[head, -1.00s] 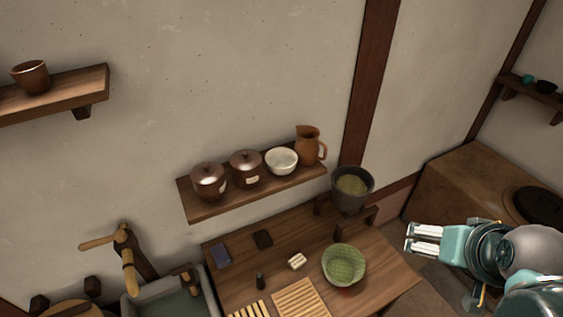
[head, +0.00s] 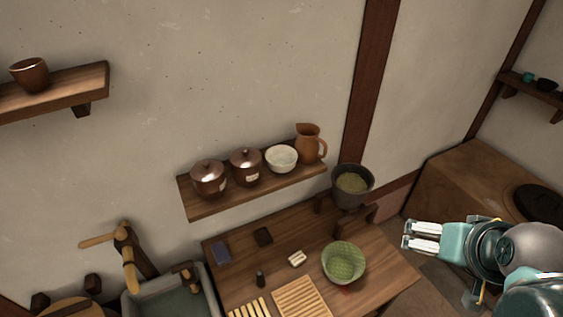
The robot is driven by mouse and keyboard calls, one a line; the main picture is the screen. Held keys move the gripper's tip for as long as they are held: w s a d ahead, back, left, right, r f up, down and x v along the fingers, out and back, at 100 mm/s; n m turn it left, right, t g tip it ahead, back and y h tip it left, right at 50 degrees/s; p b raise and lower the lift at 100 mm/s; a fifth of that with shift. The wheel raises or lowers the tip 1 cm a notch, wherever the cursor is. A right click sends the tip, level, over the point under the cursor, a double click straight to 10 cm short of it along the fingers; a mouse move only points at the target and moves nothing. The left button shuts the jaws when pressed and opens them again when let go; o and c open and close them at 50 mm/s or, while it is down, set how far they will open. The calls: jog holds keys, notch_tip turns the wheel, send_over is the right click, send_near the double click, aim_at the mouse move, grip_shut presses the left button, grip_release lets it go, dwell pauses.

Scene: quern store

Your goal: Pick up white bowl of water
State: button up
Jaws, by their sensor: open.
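The white bowl (head: 281,159) stands upright on the wooden wall shelf (head: 262,189), between a brown lidded jar and a clay jug. Its inside looks pale; I cannot make out water in it. My gripper (head: 407,236) is at the lower right, its two pale fingers pointing left with a gap between them. It is open and empty, well to the right of the bowl and apart from it.
Two lidded jars (head: 208,178) and the jug (head: 308,146) share the shelf. Below, a wooden table (head: 384,272) bears a green bowl (head: 343,262), slatted boards and small items. A dark pot of grain (head: 352,186) stands near the shelf's right end.

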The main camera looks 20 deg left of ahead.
jog(key=shift+r, duration=0.15)
notch_tip(320, 180, up, 5)
jog(key=w+a+r+n+g+y, duration=0.1)
jog(key=w+a+r+n+g, duration=0.35)
jog(key=w+a, duration=0.75)
jog(key=w+a+r+n, duration=0.2)
jog(key=w+a+n, duration=0.55)
jog(key=a, duration=0.55)
jog(key=w+a+f+n+g+h+b, duration=0.1)
jog(key=w+a+f+n, duration=0.2)
jog(key=a, duration=0.7)
jog(key=w+a+f+n+g, duration=0.2)
jog(key=w+a+f+n, duration=0.15)
jog(key=a, duration=0.75)
notch_tip(320, 180, down, 7)
jog(key=shift+r, duration=0.2)
jog(key=shift+w+m, duration=0.1)
jog(key=shift+m, duration=0.15)
jog(key=shift+f, duration=1.25)
